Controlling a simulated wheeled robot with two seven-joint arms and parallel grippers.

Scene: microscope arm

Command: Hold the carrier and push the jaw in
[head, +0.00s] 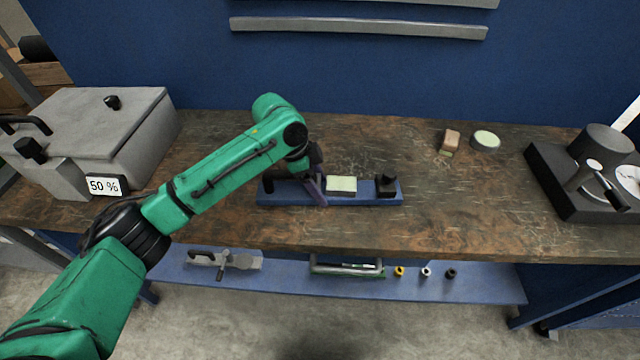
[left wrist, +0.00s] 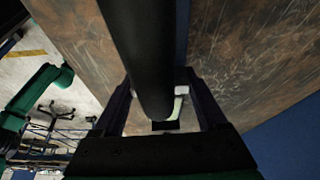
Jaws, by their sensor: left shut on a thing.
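The carrier is a long blue bar (head: 360,198) lying on the wooden bench. A pale green-topped block (head: 341,185) sits near its middle. A black jaw (head: 386,186) stands at its right end, with a gap between it and the block. My left gripper (head: 318,190) reaches down over the left part of the carrier, just left of the block. My right gripper is not in view.
A grey box (head: 110,120) with a 50 % display stands at the left. A tan block (head: 451,140) and a round pale-topped piece (head: 485,141) lie behind right. A black-based machine (head: 565,190) stands far right. The bench right of the carrier is clear.

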